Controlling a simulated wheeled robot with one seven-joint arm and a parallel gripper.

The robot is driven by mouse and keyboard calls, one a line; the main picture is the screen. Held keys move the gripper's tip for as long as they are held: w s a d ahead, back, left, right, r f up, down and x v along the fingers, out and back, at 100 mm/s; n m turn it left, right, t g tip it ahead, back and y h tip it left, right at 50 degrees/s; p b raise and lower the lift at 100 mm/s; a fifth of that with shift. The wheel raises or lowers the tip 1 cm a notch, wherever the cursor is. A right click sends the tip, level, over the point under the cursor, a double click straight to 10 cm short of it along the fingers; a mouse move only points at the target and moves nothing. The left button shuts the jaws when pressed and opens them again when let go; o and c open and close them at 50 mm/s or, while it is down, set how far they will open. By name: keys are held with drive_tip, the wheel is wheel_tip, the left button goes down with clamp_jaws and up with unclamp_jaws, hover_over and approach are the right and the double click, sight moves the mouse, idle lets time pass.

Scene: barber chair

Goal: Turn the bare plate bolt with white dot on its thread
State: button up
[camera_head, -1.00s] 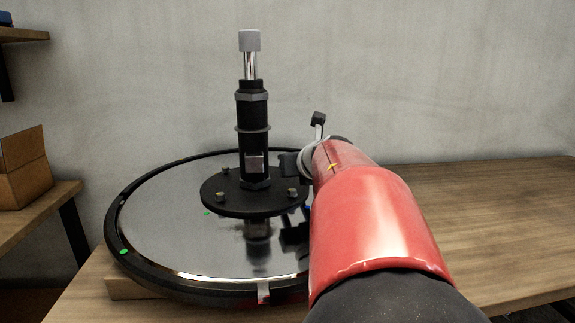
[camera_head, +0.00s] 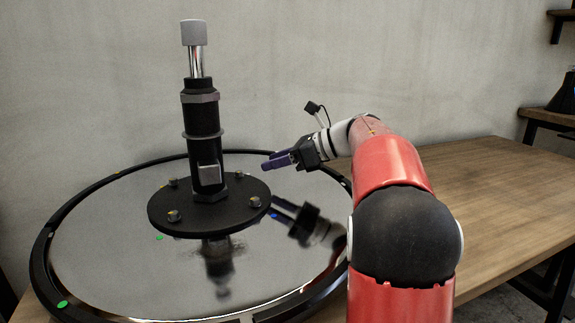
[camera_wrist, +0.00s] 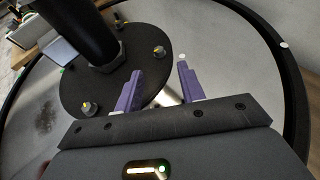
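A round black plate (camera_head: 160,216) carries several small metal bolts and stands on the large mirror-like disc. Bolts show at the front left (camera_head: 173,215), right (camera_head: 255,202) and back left (camera_head: 173,183); their dots look yellowish, and I cannot make out a white one among them. In the wrist view, bolts (camera_wrist: 159,51) and (camera_wrist: 89,109) show small yellow marks. My gripper (camera_head: 267,163) is to the right of the plate, above the disc. Its purple fingers (camera_wrist: 160,70) are apart with nothing held between them. A small white spot (camera_wrist: 182,57) shows at the right fingertip.
A black post (camera_head: 203,125) with a grey cap rises from the plate, left of my gripper. The disc (camera_head: 110,260) has a raised black rim (camera_head: 50,230). The wooden table (camera_head: 480,185) is clear at the right. A shelf (camera_head: 545,118) stands at the far right.

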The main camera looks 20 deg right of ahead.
sight(238, 172)
drive_tip(key=x, duration=0.7)
drive_tip(key=shift+w+a+f, duration=0.15)
drive_tip(key=shift+w+a, duration=0.05)
drive_tip(key=shift+a, duration=0.15)
clamp_jaws()
